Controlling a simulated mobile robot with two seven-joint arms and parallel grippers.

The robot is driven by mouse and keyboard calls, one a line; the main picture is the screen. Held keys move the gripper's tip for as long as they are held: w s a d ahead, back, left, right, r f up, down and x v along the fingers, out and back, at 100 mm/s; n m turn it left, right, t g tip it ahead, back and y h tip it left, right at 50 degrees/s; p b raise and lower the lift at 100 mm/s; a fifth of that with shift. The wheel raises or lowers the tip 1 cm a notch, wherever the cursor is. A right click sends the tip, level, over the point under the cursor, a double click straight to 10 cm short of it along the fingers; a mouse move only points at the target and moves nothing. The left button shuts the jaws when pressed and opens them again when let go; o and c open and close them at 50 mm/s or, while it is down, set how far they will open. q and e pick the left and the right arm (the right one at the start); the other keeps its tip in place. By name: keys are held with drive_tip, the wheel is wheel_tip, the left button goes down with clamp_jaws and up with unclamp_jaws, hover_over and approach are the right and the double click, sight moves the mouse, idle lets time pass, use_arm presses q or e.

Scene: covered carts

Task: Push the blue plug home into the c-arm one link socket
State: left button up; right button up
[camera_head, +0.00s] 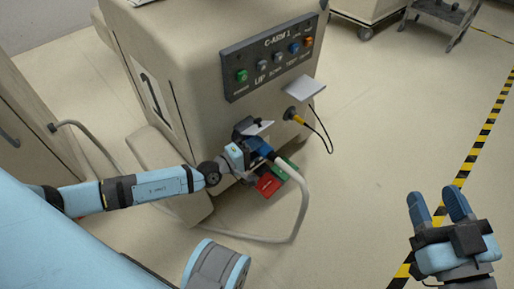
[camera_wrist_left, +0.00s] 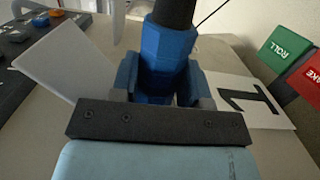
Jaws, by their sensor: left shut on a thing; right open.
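The cream cart (camera_head: 185,50) labelled C-ARM 1 stands in the middle of the head view. My left gripper (camera_head: 254,150) is at its front face, shut on the blue plug (camera_head: 262,147). A thick pale cable (camera_head: 304,195) runs from the plug and loops down to the floor. In the left wrist view the blue plug (camera_wrist_left: 167,58) sits between the fingers, with a black part above it. A dark socket housing (camera_head: 243,125) with a raised pale flap shows beside the plug. The socket opening is hidden, so I cannot tell how deep the plug sits. My right gripper (camera_head: 438,207) is open and empty.
A button panel (camera_head: 270,58) is above the plug. A yellow-and-black plug (camera_head: 294,116) with a thin black cable sits to its right, below another flap (camera_head: 305,88). Red (camera_head: 268,184) and green pedals or tags lie just below. Floor at right is clear around the striped tape (camera_head: 475,150).

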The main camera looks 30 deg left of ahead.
use_arm(q)
drive_tip(key=shift+a, duration=0.15)
drive_tip(key=o, duration=1.1)
drive_tip(key=shift+o, duration=0.2)
drive_tip(key=shift+s, duration=0.15)
drive_tip(key=p+v, duration=0.4)
drive_tip(key=v, duration=0.9)
drive_tip(key=shift+s, duration=0.2)
use_arm(e)
drive_tip(key=m, duration=0.1)
drive_tip(key=s+a+m+g, duration=0.1)
drive_tip(key=shift+s+a+f+m+h, duration=0.1)
drive_tip(key=shift+s+f+m+h, duration=0.2)
drive_tip(key=shift+m+h, duration=0.1)
use_arm(q)
drive_tip(key=shift+a, duration=0.15)
use_arm(e)
drive_tip(key=shift+f, duration=0.1)
